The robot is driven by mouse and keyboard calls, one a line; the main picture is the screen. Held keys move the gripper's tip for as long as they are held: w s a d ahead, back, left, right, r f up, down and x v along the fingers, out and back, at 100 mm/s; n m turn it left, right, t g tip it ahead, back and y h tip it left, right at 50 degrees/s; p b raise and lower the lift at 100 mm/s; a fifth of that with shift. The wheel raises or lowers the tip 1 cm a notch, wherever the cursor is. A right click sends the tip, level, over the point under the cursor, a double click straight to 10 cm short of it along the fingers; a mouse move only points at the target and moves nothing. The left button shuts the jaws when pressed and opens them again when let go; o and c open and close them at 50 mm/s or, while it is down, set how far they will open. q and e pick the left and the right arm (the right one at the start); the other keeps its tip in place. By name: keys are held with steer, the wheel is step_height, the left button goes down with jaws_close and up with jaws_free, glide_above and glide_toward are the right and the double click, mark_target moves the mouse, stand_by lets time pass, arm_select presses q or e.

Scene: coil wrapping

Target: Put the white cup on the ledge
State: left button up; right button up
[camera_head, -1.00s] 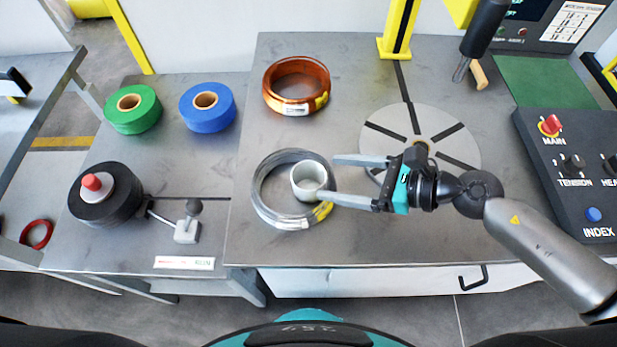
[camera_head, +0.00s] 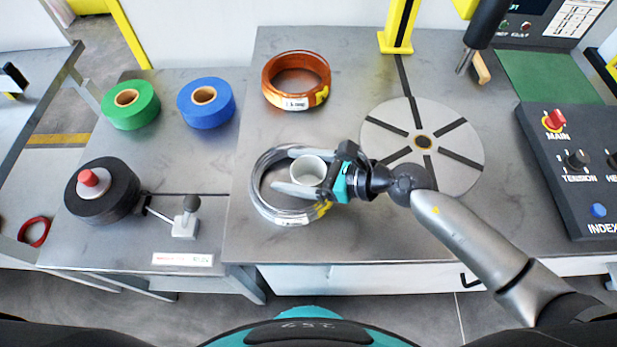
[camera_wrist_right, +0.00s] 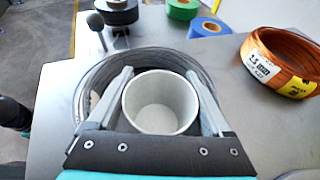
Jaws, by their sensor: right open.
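The white cup (camera_head: 308,170) stands upright inside the grey wire coil (camera_head: 264,204) on the metal table. My right gripper (camera_head: 284,171) is open, with one finger on each side of the cup. In the right wrist view the cup (camera_wrist_right: 160,103) sits between the two fingers, and small gaps seem to show beside it. The coil (camera_wrist_right: 96,75) surrounds the cup and the fingertips there. My left gripper is not in view. I cannot pick out a ledge for certain.
A copper coil (camera_head: 297,62) lies behind the grey coil. Green (camera_head: 143,112) and blue (camera_head: 221,112) tape rolls stand on the left table near a black spool (camera_head: 122,190). A slotted round plate (camera_head: 459,155) and a control panel (camera_head: 590,190) are to the right.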

steer(key=c, duration=1.1)
steer(key=shift+c, duration=0.2)
steer(key=shift+r, duration=0.15)
step_height(320, 180, up, 18)
steer(key=r+p, duration=0.1)
steer(key=p, duration=0.5)
steer(key=d+f+m+t+h+b, duration=0.1)
steer(key=d+b, duration=0.5)
steer(key=d, duration=1.2)
steer(key=shift+w+m+t+h, duration=0.3)
steer(key=shift+m+t, duration=0.3)
steer(key=shift+m, duration=0.2)
steer(key=shift+f, duration=0.1)
